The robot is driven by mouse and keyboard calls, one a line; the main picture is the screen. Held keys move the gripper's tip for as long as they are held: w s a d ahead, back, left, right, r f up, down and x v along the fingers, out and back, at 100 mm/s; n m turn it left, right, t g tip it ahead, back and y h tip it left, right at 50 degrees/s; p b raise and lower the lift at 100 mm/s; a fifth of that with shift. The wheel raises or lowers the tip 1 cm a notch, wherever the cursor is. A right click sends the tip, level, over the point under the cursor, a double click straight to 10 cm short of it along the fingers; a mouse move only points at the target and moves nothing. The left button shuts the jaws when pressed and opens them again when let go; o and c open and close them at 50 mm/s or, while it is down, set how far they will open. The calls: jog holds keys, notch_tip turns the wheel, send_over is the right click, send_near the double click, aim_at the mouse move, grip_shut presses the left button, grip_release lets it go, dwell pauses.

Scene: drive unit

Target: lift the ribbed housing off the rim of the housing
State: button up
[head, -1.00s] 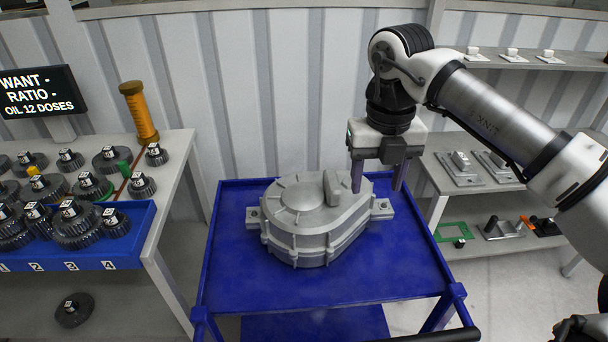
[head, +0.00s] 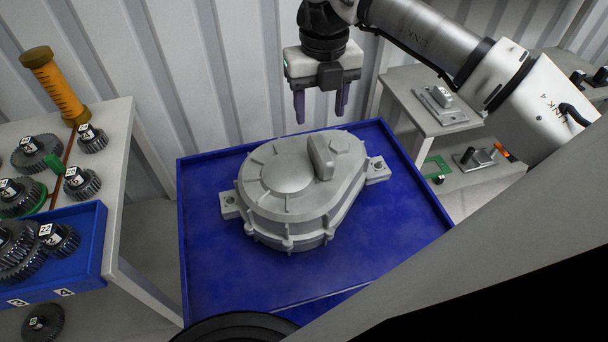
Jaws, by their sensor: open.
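The ribbed housing (head: 288,175) is a grey cover with a round dome, radial ribs and an upright grip block (head: 320,157) on top. It sits on the rim of the lower housing (head: 292,240), whose bolted lugs stick out at left and right. Both rest on a blue cart (head: 205,270). My gripper (head: 321,112) is open and empty, pointing down. In the picture it is above and behind the grip block, apart from it. The seam between cover and rim is small, so I cannot tell if there is a gap.
A bench with several gears (head: 38,153), an orange cylinder (head: 56,85) and a blue bin (head: 85,240) stands at left. Grey shelves (head: 400,92) with metal parts stand at right. A ribbed wall is behind. The cart's front left is clear.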

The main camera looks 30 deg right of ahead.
aim_at(320, 145)
notch_tip(320, 145, down, 5)
jog(key=shift+r+b, duration=0.2)
jog(key=shift+b, duration=0.55)
jog(key=f, duration=0.1)
jog(key=f+b, duration=0.1)
jog(key=f, duration=0.1)
jog(key=f+b, duration=0.1)
jog(key=f, duration=0.1)
jog(key=shift+s+a+f, duration=0.1)
jog(key=shift+s, duration=0.3)
grip_shut()
jog(key=shift+w+r, duration=0.1)
jog(key=shift+r, duration=0.15)
